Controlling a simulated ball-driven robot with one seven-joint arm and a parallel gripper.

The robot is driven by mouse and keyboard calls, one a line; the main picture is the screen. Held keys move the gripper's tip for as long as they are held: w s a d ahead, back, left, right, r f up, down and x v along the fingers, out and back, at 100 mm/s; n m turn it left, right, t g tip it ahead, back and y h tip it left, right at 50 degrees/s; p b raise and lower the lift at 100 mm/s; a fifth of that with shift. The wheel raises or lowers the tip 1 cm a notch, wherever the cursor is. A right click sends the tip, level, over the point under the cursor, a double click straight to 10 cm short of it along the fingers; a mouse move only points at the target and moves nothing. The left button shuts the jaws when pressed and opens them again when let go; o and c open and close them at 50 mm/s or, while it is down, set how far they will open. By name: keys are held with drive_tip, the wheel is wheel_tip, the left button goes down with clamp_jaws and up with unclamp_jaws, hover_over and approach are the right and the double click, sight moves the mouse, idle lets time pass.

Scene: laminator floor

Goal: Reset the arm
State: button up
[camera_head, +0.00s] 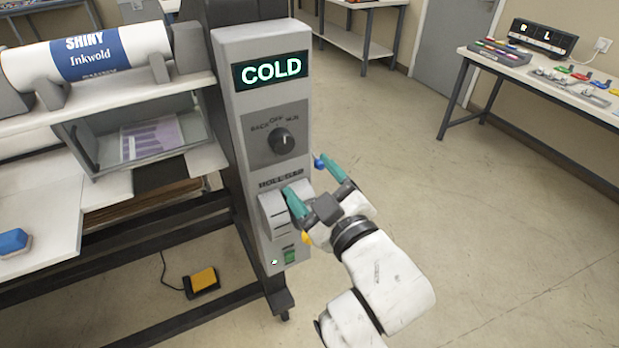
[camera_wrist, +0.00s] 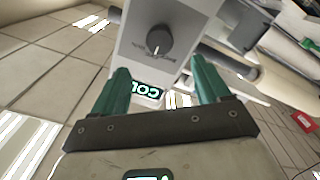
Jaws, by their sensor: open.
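My gripper (camera_head: 306,180) has teal fingers and is open and empty. In the head view it hangs in front of the laminator's grey control panel (camera_head: 256,200), near its lower half. The panel carries a lit display (camera_head: 270,70) reading COLD and a dark knob (camera_head: 281,141) with marks around it. In the wrist view the two fingers (camera_wrist: 158,92) stand apart, with the knob (camera_wrist: 159,40) beyond them and the display (camera_wrist: 150,90) partly seen between them. My white arm comes up from the lower right. I cannot tell whether a finger touches the panel.
A roll marked SHINY Inkwold (camera_head: 85,57) lies on the laminator at left. A blue block (camera_head: 13,241) sits on the left table. A yellow pedal (camera_head: 205,279) is on the floor. A side table (camera_head: 545,73) with coloured items stands at right. The floor at right is clear.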

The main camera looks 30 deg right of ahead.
idle(0.3)
drive_tip(key=s+d+f+m+g+h, duration=0.1)
drive_tip(key=s+d+f+m+g, duration=0.2)
drive_tip(key=f, duration=0.5)
drive_tip(key=s+d+f+m+g, duration=0.1)
drive_tip(key=s+d+f+g, duration=0.3)
drive_tip(key=f, duration=0.5)
drive_tip(key=s+f+m+g, duration=0.1)
drive_tip(key=s+f+g, duration=0.4)
drive_tip(key=s, duration=0.5)
drive_tip(key=s+f+m+g, duration=0.2)
drive_tip(key=s+f+g, duration=0.3)
drive_tip(key=s, duration=0.5)
wheel_tip(320, 180, down, 2)
drive_tip(key=shift+s+d+y, duration=0.2)
drive_tip(key=shift+d+y, duration=0.2)
